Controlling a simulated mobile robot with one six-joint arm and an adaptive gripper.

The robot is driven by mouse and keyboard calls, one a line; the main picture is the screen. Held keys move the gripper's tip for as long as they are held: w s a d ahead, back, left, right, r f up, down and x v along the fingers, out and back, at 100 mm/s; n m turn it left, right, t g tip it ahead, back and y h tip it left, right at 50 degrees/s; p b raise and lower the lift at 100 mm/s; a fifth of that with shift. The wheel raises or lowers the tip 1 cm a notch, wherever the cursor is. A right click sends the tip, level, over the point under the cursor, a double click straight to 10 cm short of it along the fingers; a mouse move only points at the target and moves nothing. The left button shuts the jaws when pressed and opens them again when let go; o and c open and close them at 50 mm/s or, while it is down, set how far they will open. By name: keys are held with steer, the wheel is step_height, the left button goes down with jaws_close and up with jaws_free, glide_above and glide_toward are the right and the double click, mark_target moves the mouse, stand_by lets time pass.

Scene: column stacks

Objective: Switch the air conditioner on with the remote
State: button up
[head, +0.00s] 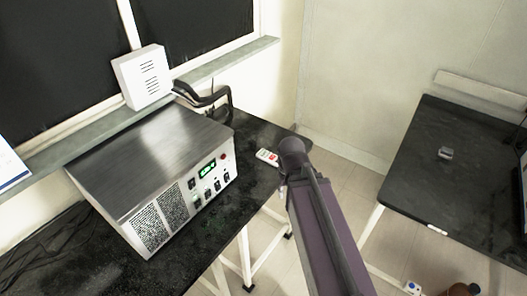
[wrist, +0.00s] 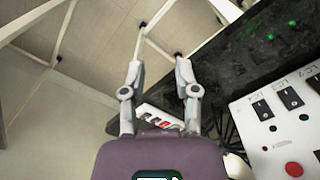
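A small white remote (head: 267,156) with red and dark buttons lies on the black bench near its right end. In the wrist view the remote (wrist: 152,115) shows between the bases of my fingers, partly hidden by the gripper body. My gripper (wrist: 158,68) is open, with its two fingers apart and nothing visible between the tips. In the head view my arm reaches to just right of the remote, and its fingers are hidden. I cannot tell which thing is the air conditioner.
A metal instrument box (head: 160,175) with a green display stands on the black bench (head: 205,258) left of the remote. A white slotted box (head: 143,76) sits on the window sill above. Another dark table (head: 420,150) stands right, across bare floor (head: 330,170).

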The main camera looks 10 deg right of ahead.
stand_by(0.3)
jaws_close()
stand_by(1.1)
